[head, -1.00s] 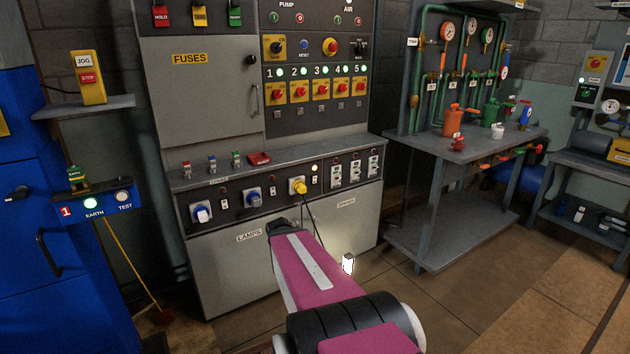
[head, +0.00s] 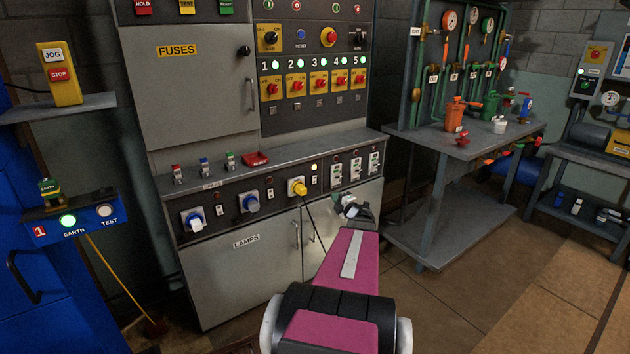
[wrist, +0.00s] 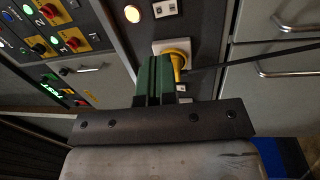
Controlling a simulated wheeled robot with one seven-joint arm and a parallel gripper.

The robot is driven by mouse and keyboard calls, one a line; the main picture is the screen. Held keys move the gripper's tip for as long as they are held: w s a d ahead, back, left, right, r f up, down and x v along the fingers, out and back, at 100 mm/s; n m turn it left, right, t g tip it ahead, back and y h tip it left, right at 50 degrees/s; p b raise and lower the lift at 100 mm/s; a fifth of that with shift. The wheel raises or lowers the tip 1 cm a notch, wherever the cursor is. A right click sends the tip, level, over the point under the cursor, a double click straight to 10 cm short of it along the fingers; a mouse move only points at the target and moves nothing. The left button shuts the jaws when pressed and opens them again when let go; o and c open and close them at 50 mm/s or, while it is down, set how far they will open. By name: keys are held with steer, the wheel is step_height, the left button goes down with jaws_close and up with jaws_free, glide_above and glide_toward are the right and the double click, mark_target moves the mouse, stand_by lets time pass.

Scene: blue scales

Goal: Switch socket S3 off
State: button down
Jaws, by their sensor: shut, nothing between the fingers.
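The sockets sit in a row on the cabinet's sloping panel; their labels are too small to read. The third from the left, likely S3, holds a yellow plug (head: 297,187) with a black cable. It also shows in the wrist view (wrist: 176,55). Beside it is a small white rocker switch (head: 314,181), also in the wrist view (wrist: 164,9). The lamp (head: 314,167) above this switch is lit. My gripper (head: 352,207) is right of the plug in the head view, in front of the panel. Its green fingers (wrist: 155,62) are shut and empty, apart from the switch.
Cabinet doors (head: 245,280) lie below. A workbench (head: 470,145) stands to the right, with open floor before it.

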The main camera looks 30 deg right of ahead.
mark_target(315, 178)
steer(key=shift+s+d+n+y, duration=0.15)
steer(key=shift+n+y, duration=0.15)
steer(key=shift+n, duration=0.1)
steer(key=w, duration=0.4)
steer(key=w+r, duration=0.1)
steer(key=w, duration=0.3)
steer(key=w+a, duration=0.1)
steer(key=w, duration=0.3)
steer(key=shift+w+r, duration=0.25)
steer(key=shift+w, duration=0.15)
steer(key=shift+w+r, duration=0.1)
steer(key=shift+w, duration=0.45)
steer(key=shift+w+r, duration=0.1)
steer(key=shift+w, duration=0.1)
steer(key=shift+s, duration=0.1)
